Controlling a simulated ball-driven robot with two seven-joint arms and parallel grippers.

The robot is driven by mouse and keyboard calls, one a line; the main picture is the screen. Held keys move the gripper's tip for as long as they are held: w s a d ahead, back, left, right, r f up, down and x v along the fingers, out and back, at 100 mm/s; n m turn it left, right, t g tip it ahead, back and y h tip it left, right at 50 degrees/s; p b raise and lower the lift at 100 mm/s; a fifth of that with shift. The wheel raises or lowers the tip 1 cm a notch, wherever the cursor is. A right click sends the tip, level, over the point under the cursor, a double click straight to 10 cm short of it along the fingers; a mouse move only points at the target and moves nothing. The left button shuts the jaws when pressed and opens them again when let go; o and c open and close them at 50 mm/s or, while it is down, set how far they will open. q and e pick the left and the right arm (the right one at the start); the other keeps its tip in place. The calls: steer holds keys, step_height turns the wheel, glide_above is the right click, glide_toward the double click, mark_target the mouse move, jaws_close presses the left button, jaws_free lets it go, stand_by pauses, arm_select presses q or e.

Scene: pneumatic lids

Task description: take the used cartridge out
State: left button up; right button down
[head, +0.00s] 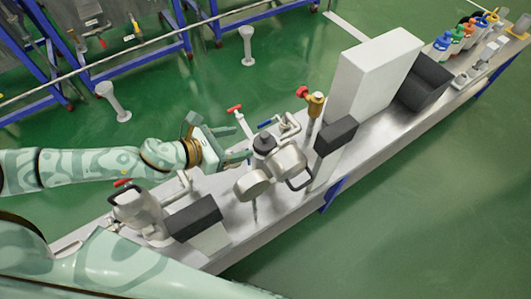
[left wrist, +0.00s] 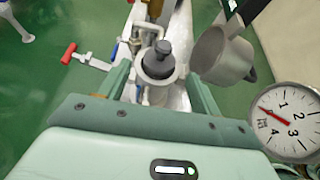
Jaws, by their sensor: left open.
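The used cartridge, seen as a dark knobbed cap (head: 264,142), stands upright in an open grey housing on the metal bench. In the left wrist view the dark cap (left wrist: 160,57) sits above a pale round rim, and its lower part is hidden. A grey cup-like lid (left wrist: 224,56) stands swung aside to the right of it. My left gripper (head: 243,146) is open and empty, just left of the cap in the head view. In the left wrist view its fingers reach toward either side of the housing. My right gripper is not in view.
A red-handled valve (head: 235,108), a blue-handled one (head: 265,123) and a brass valve with a red knob (head: 315,103) stand close by. A tall white box (head: 365,75) rises farther along the bench. A pressure gauge (left wrist: 290,125) is near on the right.

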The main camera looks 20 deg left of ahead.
mark_target(270, 138)
arm_select(q)
steer(key=b+x, duration=0.1)
steer(key=x, duration=0.5)
steer(key=shift+w+d+f+b, duration=0.2)
steer(key=shift+w+f+b, duration=0.05)
steer(key=shift+b, duration=0.15)
steer(key=b+x, duration=0.2)
steer(key=x, duration=0.1)
steer(key=shift+s+f, duration=0.25)
steer(key=shift+b+x, duration=0.35)
steer(key=shift+x, duration=0.65)
steer(key=shift+w+d+r, duration=0.1)
steer(key=shift+r, duration=0.1)
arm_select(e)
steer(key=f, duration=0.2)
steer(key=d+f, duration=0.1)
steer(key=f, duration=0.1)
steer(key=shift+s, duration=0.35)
arm_select(q)
steer(key=shift+r, duration=0.1)
steer(key=shift+c, duration=0.4)
steer(key=c, duration=1.3)
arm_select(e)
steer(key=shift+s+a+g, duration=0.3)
arm_select(q)
steer(key=shift+r, duration=0.15)
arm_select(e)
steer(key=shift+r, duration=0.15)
